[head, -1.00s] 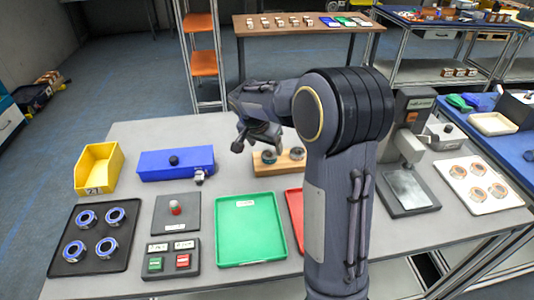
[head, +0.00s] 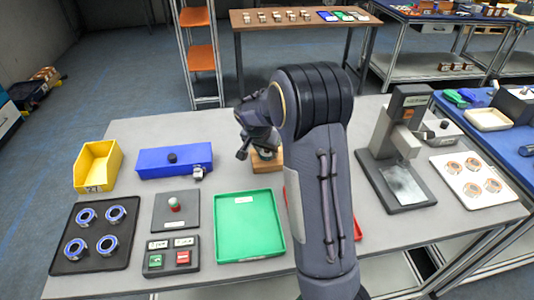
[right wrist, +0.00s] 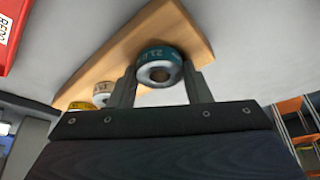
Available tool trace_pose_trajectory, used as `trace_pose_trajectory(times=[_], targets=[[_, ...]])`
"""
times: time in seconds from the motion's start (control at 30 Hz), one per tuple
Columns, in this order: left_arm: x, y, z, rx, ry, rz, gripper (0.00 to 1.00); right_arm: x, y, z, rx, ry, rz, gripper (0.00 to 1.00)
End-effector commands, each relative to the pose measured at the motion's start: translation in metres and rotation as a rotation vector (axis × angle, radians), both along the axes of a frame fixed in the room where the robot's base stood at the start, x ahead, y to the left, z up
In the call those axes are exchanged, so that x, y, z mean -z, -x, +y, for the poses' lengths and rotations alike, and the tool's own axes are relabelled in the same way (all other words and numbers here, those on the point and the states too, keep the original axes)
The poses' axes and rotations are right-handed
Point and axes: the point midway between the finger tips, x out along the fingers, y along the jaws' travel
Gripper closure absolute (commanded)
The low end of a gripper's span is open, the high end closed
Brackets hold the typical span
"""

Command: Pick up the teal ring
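The teal ring (right wrist: 160,56), a teal band with a metal face and dark hole, sits on a wooden block (right wrist: 196,44) in the right wrist view. My right gripper (right wrist: 160,72) is at the ring, one finger on each side. The fingers look spread, with thin gaps beside the ring; firm contact is not visible. In the head view my right gripper (head: 257,146) is low over the wooden block (head: 266,166), and my arm hides much of the block. My left gripper is not in view.
A yellow-banded ring (right wrist: 82,106) and another pale ring (right wrist: 103,92) are on the same block. Left of it are a blue box (head: 190,162), a yellow bin (head: 98,165) and a green tray (head: 248,225). A grey stand (head: 405,150) is to the right.

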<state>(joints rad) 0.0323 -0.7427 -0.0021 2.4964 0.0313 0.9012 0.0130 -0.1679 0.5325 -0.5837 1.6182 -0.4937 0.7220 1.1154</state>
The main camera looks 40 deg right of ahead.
Motion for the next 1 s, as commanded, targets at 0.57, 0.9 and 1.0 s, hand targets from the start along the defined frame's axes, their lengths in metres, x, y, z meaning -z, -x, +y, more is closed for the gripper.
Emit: trace_pose_trajectory(times=[0.57, 0.9, 1.0], targets=[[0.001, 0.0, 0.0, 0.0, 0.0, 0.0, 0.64, -0.011, -0.001, 0.0, 0.0, 0.001, -0.005, 0.86], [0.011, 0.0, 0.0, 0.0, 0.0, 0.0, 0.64, -0.071, 0.025, 0.021, -0.006, -0.003, -0.011, 0.86], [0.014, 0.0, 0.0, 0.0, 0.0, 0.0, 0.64, -0.094, 0.041, 0.033, -0.006, -0.004, -0.011, 0.86]])
